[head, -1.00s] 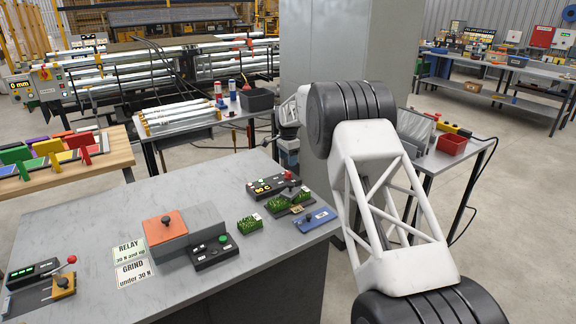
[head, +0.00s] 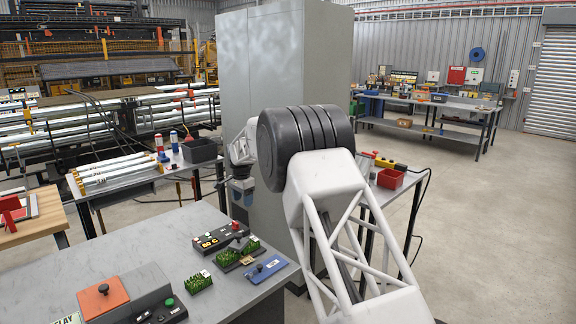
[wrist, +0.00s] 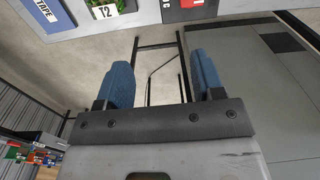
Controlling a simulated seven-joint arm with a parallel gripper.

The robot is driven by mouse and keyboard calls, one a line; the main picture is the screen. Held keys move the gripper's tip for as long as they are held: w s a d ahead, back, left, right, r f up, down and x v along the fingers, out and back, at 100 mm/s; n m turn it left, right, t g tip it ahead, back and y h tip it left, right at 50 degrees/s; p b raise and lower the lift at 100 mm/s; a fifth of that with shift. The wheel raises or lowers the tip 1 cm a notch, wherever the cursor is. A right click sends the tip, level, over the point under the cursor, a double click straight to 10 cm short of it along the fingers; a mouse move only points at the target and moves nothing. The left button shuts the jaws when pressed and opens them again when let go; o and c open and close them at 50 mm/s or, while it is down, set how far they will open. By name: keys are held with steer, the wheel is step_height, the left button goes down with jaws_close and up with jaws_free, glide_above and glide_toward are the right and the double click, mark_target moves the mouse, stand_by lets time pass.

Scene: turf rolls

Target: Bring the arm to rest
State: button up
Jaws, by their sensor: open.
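My gripper (head: 240,190) hangs from my white arm just past the far right part of the grey table (head: 150,240). In the wrist view its two blue fingers stand well apart, with nothing between them (wrist: 162,68). Floor and dark table legs show beyond the fingers. A turf piece with a T2 label (wrist: 107,5) and a blue TAPE block (wrist: 48,12) lie at the top edge of the wrist view, clear of the fingers.
The table carries several green turf pieces (head: 198,283), a blue block with a knob (head: 265,269), a black control box (head: 219,237) and an orange-topped block (head: 103,297). A tall grey cabinet (head: 300,60) stands close behind my arm. A red bin (head: 389,179) sits on a side table.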

steer(key=s+d+r+n, duration=0.2)
steer(key=s+d+r, duration=1.1)
steer(key=d+r, duration=0.1)
steer(key=s+d+r+n+t, duration=0.1)
steer(key=s+d+r, duration=0.2)
steer(key=s+d, duration=0.45)
steer(key=s+d+r+n, duration=0.1)
steer(key=s+d+r, duration=0.25)
steer(key=s, duration=0.65)
steer(key=s+d+n, duration=0.1)
steer(key=s+d, duration=0.3)
steer(key=s, duration=0.6)
steer(key=s+d+n, duration=0.1)
steer(key=s+d, duration=0.3)
steer(key=s, duration=0.5)
steer(key=s+d+f, duration=0.1)
steer(key=s+f, duration=0.1)
steer(key=s, duration=0.5)
steer(key=s+d+f+n+t, duration=0.1)
steer(key=s+d+f, duration=0.1)
steer(key=s, duration=0.5)
steer(key=s+d+f+n, duration=0.1)
steer(key=s+f, duration=0.2)
steer(key=s, duration=0.3)
steer(key=shift+s+d+f, duration=0.25)
steer(key=shift+s+d, duration=0.1)
steer(key=shift+s, duration=0.05)
